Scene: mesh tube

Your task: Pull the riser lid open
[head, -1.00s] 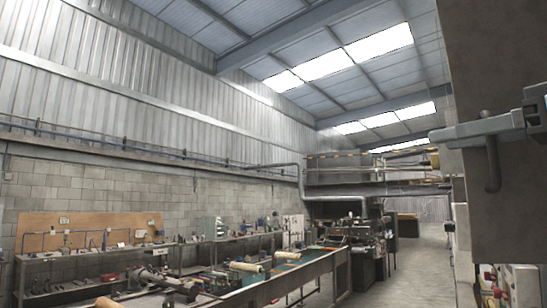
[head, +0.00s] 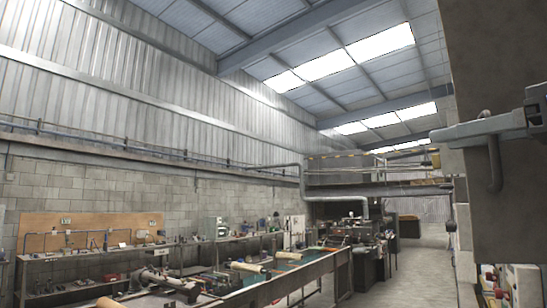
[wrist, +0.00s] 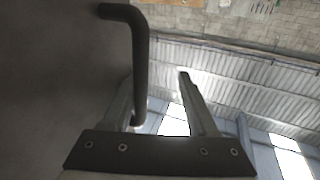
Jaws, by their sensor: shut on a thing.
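The riser lid (head: 500,60) appears as a dark grey panel at the right of the head view; it fills the left of the wrist view (wrist: 50,80). A dark bent bar handle (head: 494,168) stands out from it and shows in the wrist view (wrist: 140,60). My gripper (head: 470,130) reaches in from the right edge and is shut on the handle. In the wrist view the handle passes in front of the left finger, and the right finger (wrist: 195,100) shows beside it. Where each finger touches is unclear.
A long workbench (head: 300,278) with tools and rolls stands at lower left. Shelving (head: 75,270) lines the block wall. Open floor (head: 420,255) runs back beside the panel. Red and white items (head: 510,285) sit below the panel at lower right.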

